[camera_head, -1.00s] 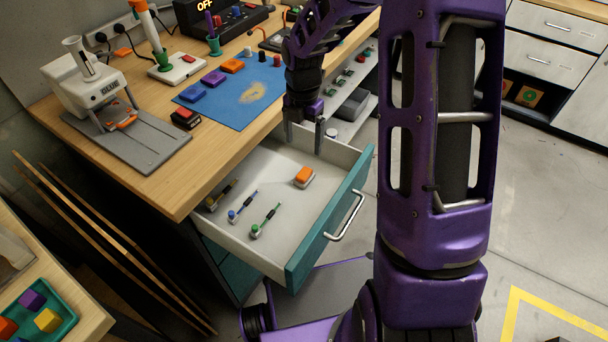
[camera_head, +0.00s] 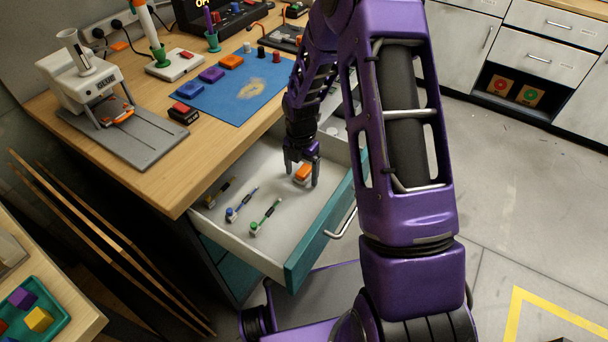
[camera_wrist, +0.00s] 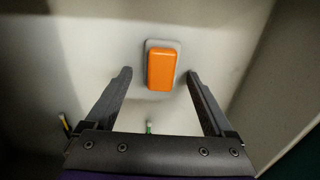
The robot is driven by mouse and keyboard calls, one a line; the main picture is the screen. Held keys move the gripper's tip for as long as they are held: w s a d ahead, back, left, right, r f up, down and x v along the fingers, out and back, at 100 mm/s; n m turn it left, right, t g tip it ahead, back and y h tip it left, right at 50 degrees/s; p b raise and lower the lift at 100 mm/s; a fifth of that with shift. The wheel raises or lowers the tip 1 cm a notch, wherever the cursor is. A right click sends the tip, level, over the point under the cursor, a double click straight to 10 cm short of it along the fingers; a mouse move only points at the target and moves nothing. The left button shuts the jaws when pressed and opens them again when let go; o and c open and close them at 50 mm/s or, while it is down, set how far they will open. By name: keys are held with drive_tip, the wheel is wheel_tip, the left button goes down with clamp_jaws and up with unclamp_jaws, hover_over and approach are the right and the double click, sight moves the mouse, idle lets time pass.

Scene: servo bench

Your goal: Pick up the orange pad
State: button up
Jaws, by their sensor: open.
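An orange block on a pale grey base (camera_head: 302,171) lies in the open drawer, towards its right end. In the wrist view the orange block (camera_wrist: 161,70) sits upright in the picture between my fingertips, with a gap on each side. My gripper (camera_head: 301,175) is open, pointing down over the block; the wrist view shows both fingers (camera_wrist: 159,74) apart and empty. I cannot tell the exact height of the tips above the drawer floor.
The pulled-out drawer (camera_head: 262,178) has a teal front (camera_head: 304,262) and pale walls close around my gripper. Blue-ended (camera_head: 240,206) and green-ended (camera_head: 265,217) tools and a yellowish one lie to the left in it. The blue mat (camera_head: 237,108) is on the bench above.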

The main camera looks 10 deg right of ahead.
sight(302, 173)
drive_tip(key=shift+f, duration=0.15)
drive_tip(key=shift+c, duration=0.3)
clamp_jaws()
drive_tip(key=shift+r+p, duration=0.7)
drive_tip(key=shift+r, duration=4.35)
